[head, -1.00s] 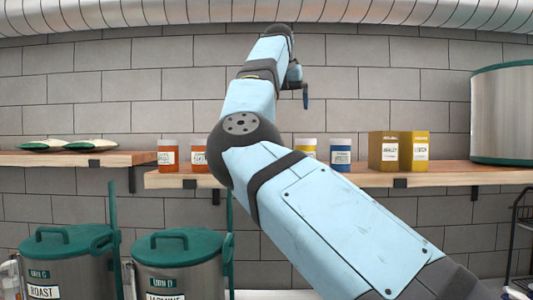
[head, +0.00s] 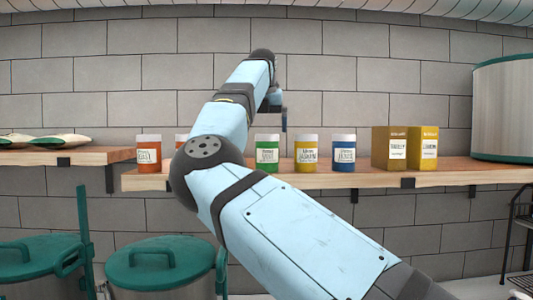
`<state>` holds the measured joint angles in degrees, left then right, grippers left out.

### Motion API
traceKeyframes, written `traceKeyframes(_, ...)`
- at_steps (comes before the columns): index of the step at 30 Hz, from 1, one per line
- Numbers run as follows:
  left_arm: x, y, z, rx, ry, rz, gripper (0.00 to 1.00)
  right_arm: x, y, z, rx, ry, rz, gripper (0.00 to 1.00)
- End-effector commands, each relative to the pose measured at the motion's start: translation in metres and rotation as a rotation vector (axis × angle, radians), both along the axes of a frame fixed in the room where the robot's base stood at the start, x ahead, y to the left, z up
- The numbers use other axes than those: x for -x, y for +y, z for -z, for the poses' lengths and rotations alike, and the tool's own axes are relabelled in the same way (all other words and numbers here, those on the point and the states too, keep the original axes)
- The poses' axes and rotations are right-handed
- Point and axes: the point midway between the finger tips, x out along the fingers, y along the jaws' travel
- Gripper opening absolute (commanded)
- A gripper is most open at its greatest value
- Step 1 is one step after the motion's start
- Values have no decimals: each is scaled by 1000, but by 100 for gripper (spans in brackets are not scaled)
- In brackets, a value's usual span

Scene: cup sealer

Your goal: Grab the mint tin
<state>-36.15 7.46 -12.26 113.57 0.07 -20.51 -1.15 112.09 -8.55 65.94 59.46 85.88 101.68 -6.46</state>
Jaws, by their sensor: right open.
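A small green tin (head: 267,153) with a white lid and pale label stands upright on the wooden shelf in the head view. Its label is too small to read surely; it looks like the mint tin. My right gripper (head: 284,127) is seen small and edge-on, open, its fingers pointing down. In the picture it is just above and right of the green tin's lid, and no contact shows. How far it is in depth from the tin I cannot tell. My left gripper is not in view.
The shelf (head: 385,181) also holds orange tins (head: 149,153), a yellow tin (head: 306,153), a blue tin (head: 344,153), gold boxes (head: 405,149) and a large steel container (head: 503,108). Green-lidded bins (head: 165,262) stand below. My right arm hides part of the shelf.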

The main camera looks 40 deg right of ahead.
Motion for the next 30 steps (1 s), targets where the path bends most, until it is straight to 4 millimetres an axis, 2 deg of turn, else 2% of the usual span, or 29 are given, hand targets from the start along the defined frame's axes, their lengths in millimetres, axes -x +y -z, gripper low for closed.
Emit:
traceKeyframes(3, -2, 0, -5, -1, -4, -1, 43, -1, -2, 7, -1, 1, 2, 100)
traceKeyframes(8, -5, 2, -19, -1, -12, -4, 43, -3, -7, 29, -1, 1, 2, 100)
traceKeyframes(12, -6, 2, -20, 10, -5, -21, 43, -6, -12, 45, 0, 0, 1, 100)
traceKeyframes(21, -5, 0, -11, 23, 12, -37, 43, -8, -14, 51, 2, -1, 0, 100)
traceKeyframes(28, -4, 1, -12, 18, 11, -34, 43, -7, -14, 51, 1, -2, 1, 47)
traceKeyframes(29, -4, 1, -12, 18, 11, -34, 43, -8, -14, 51, 1, -2, 1, 42)
traceKeyframes(30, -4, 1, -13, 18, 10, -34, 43, -8, -14, 51, 1, -2, 1, 42)
